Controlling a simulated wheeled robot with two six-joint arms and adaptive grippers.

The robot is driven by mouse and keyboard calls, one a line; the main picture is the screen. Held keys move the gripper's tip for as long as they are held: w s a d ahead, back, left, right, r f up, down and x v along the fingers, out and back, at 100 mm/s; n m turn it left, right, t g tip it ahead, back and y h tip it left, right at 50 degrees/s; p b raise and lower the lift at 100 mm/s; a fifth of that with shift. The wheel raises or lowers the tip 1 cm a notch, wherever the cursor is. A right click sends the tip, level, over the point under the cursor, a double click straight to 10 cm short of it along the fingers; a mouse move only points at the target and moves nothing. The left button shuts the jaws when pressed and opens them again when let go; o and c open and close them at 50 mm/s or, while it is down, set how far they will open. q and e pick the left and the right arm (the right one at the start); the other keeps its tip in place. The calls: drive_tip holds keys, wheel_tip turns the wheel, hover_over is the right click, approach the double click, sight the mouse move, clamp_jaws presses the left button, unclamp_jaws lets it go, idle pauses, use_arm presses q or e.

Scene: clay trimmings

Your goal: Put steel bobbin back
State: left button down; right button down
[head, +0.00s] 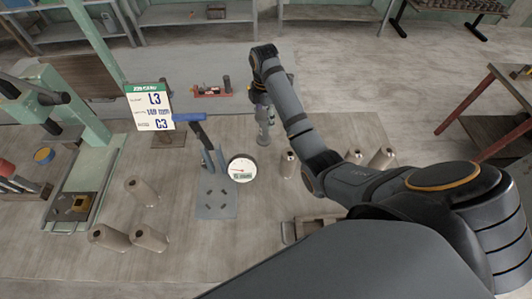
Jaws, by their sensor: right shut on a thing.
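My right gripper (264,130) points down over the far middle of the table, just beyond the dial gauge. It is shut on a small grey thing at its fingertips; this looks like the steel bobbin, but the jaws hide most of it. I cannot tell whether it touches the table. Several dull tan-grey cylinders are on the table: one stands right of the gauge (287,165), others are at the left (142,190), and more are partly behind my right arm (382,158). My left gripper is out of view.
A blue-handled press-like stand (215,190) with the round white gauge (241,168) is mid-table. A card marked L3, 149 mm, C3 (150,108) stands behind it. A red holder (212,91) lies at the back. A green machine (75,120) fills the left.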

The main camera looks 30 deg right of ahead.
sight(267, 134)
drive_tip(key=n, duration=0.2)
drive_tip(key=shift+d+r+n, duration=0.2)
drive_tip(key=shift+d+n, duration=0.1)
drive_tip(key=shift+d, duration=0.05)
drive_tip(key=shift+f+n, duration=0.1)
drive_tip(key=shift+n, duration=0.2)
wheel_tip(267, 134, down, 7)
drive_tip(key=b, duration=0.6)
drive_tip(key=shift+r+b, duration=0.2)
drive_tip(key=shift+b, duration=0.15)
drive_tip(key=shift+r, duration=0.1)
wheel_tip(267, 134, down, 3)
drive_tip(key=shift+s+r+b, duration=0.1)
drive_tip(key=shift+s+b, duration=0.05)
drive_tip(key=shift+b, duration=0.8)
drive_tip(key=shift+f, duration=0.4)
drive_tip(key=shift+c, duration=2.4)
unclamp_jaws()
